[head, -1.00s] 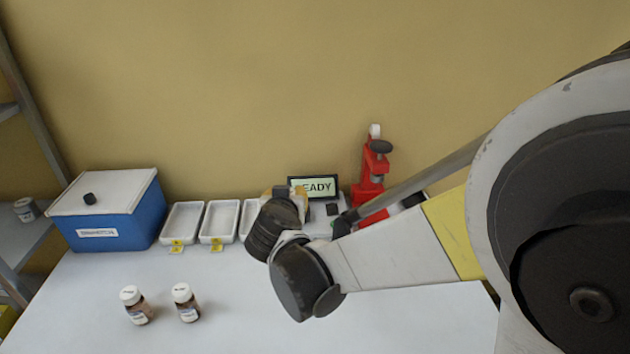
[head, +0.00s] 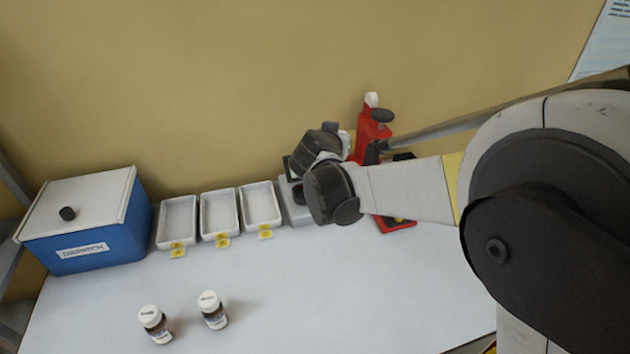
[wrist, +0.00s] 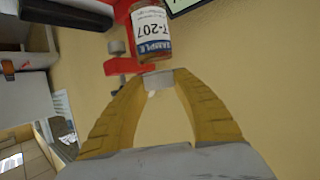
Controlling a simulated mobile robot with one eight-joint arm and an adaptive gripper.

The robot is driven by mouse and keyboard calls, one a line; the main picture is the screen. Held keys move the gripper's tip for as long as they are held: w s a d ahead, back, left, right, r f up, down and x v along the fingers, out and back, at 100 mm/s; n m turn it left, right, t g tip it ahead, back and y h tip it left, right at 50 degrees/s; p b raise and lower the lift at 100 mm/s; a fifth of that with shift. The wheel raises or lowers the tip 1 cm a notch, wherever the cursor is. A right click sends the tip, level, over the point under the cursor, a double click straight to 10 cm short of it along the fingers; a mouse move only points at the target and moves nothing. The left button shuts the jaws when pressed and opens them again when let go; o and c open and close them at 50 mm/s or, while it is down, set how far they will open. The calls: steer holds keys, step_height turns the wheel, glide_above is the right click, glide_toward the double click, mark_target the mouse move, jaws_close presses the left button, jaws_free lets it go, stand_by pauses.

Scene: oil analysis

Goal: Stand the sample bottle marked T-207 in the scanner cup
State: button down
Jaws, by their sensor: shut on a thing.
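The sample bottle marked T-207 (wrist: 153,36) shows at the top of the wrist view, its label upside down in the picture. The yellow fingers of my gripper (wrist: 158,82) are shut on its pale cap, and the bottle body extends beyond the fingertips. In the head view my wrist hides the gripper's fingers and the bottle. The grey scanner (head: 299,213) stands at the back of the table, right of the trays. My wrist covers much of it, including most of its display. I cannot tell how the bottle lies relative to the cup.
A red press-like tool (head: 371,132) stands close right of the scanner. Three white trays (head: 220,213) with yellow tags line the back, beside a blue lidded box (head: 88,225). Two capped bottles, one left (head: 155,324) and one right (head: 212,310), stand at the front; the middle is clear.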

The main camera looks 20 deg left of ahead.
steer(key=s+a+f+b, duration=0.3)
steer(key=a+f+b, duration=0.1)
steer(key=a+f, duration=0.4)
steer(key=shift+s+a+f+b, duration=0.3)
steer(key=shift+s+a+f, duration=0.1)
steer(key=shift+f, duration=0.45)
steer(key=shift+f+b, duration=0.3)
steer(key=shift+f, duration=0.05)
steer(key=c, duration=1.1)
jaws_free()
